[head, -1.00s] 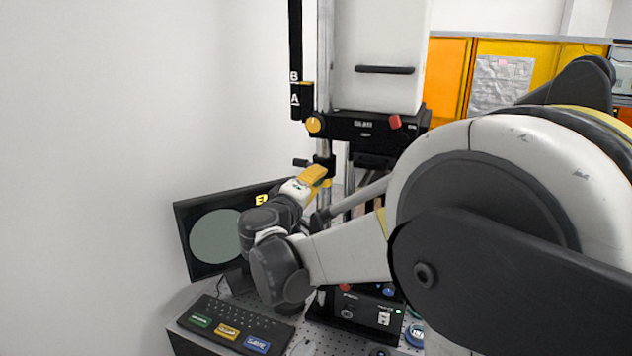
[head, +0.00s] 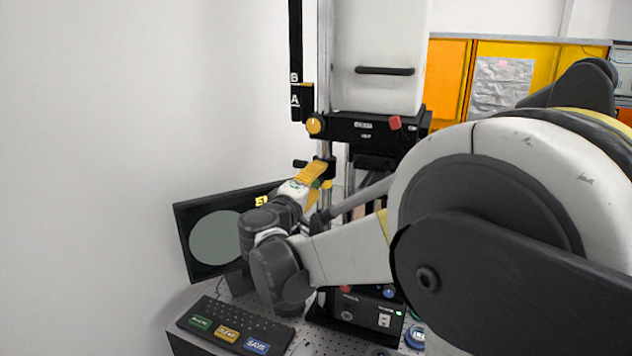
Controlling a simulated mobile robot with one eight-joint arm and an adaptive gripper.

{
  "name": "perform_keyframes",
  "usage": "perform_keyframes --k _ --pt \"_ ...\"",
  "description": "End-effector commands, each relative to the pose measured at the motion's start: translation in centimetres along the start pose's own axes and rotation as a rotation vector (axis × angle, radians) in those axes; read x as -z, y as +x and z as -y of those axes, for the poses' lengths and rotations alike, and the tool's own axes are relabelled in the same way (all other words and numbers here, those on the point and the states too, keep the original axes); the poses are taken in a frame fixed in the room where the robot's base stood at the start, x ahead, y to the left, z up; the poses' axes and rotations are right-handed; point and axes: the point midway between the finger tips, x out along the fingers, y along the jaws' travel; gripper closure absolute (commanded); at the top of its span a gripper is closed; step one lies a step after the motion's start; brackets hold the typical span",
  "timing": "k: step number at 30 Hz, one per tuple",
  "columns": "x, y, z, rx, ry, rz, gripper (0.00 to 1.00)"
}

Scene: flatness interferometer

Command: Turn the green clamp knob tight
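My gripper (head: 313,173), with yellow fingers, is at the black clamp collar (head: 329,163) on the vertical metal post of the instrument. It points up and to the right, and its tips reach the collar. A small green patch (head: 317,184) shows just below the fingers. It may be part of the green clamp knob, but the fingers and wrist hide most of that spot. I cannot tell whether the fingers are closed around the knob or only beside it.
A tilted monitor (head: 215,240) stands left behind my wrist, with a keyboard (head: 232,326) in front. Above are a yellow knob (head: 315,124), a red knob (head: 395,122) and the white instrument housing (head: 380,45). A black control box (head: 365,312) is below my arm.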

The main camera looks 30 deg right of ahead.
Motion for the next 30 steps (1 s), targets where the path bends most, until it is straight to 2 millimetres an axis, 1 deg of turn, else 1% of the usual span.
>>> perform_keyframes --k 6,8,10,14,18,21,25,27,30 --pt "0.0 -0.1 0.0 0.000 0.000 0.000 0.50" --pt "0.0 -0.3 0.0 0.000 0.001 0.000 0.50" --pt "0.1 -1.1 0.0 0.001 0.001 -0.001 0.50" --pt "0.1 -3.5 0.0 0.001 0.000 -0.004 0.50" --pt "0.1 -6.8 0.0 0.001 0.000 -0.005 0.50" --pt "0.1 -8.9 0.1 0.001 0.000 -0.004 0.50" --pt "0.1 -10.8 0.0 0.001 0.000 -0.003 0.50" --pt "0.1 -11.5 0.0 0.001 0.000 -0.002 0.50" --pt "0.0 -12.0 0.0 0.000 0.000 -0.001 0.50"
